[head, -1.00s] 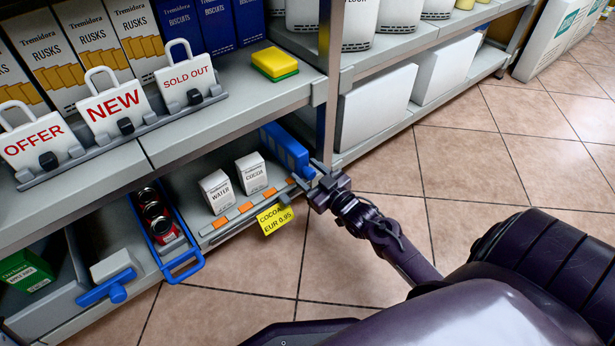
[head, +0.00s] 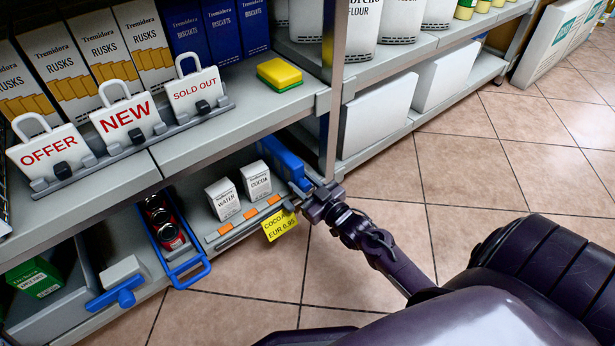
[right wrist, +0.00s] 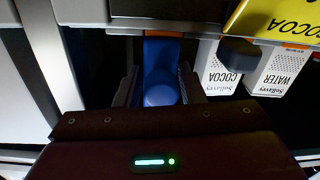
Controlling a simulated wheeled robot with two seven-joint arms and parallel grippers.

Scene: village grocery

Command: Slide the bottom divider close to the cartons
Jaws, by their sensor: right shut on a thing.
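The blue bottom divider (head: 284,160) stands on the bottom shelf, right of the white cocoa carton (head: 257,180). The white water carton (head: 223,199) stands left of the cocoa carton. Only a narrow gap shows between the divider and the cocoa carton; I cannot tell if they touch. My right gripper (head: 306,194) is shut on the divider's front end. In the right wrist view the divider's round blue knob (right wrist: 160,93) sits between the fingers, with the cocoa carton (right wrist: 218,72) close beside one finger. My left gripper is not in view.
A yellow cocoa price tag (head: 279,224) hangs at the shelf front by my gripper. A blue-railed tray (head: 182,268) with red cans is to the left. A shelf post (head: 333,100) stands right of the divider. Yellow sponge (head: 280,73) lies above.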

